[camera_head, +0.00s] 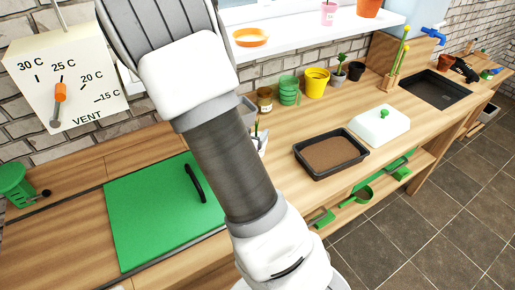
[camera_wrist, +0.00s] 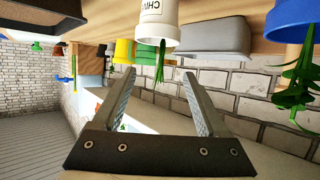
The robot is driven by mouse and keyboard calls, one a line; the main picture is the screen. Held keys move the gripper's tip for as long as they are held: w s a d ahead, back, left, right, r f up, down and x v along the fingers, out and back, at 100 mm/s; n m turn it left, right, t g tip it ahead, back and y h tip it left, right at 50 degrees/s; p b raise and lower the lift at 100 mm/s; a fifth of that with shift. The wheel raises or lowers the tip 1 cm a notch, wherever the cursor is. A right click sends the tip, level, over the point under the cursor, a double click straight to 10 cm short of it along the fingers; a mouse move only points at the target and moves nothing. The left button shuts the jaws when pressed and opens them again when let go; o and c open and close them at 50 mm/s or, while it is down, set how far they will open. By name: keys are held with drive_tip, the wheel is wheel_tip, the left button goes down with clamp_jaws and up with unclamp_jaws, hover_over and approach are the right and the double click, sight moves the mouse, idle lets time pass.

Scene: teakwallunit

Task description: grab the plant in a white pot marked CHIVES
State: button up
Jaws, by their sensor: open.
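The white pot marked CHIVES (camera_wrist: 155,22) shows at the top of the wrist view, which is upside down. Part of its label is readable, and its green leaves (camera_wrist: 161,58) point down in the picture. My gripper (camera_wrist: 160,76) is open and empty, its two fingers apart. The leaf tips reach toward the gap between the fingertips, and the pot lies beyond them. In the head view a white pot with a plant (camera_head: 260,142) shows partly behind my arm, its label not readable. My gripper does not show in the head view.
A grey box (camera_wrist: 212,40) sits beside the pot, and a blue pot with a leafy plant (camera_wrist: 300,22) is at the right. In the head view a black soil tray (camera_head: 331,153), green pots (camera_head: 289,90) and a yellow pot (camera_head: 316,82) stand nearby on the wooden counter.

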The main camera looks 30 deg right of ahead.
drive_tip(key=x, duration=0.7)
drive_tip(key=shift+w, duration=0.15)
drive_tip(key=shift+c, duration=0.3)
clamp_jaws()
idle(1.0)
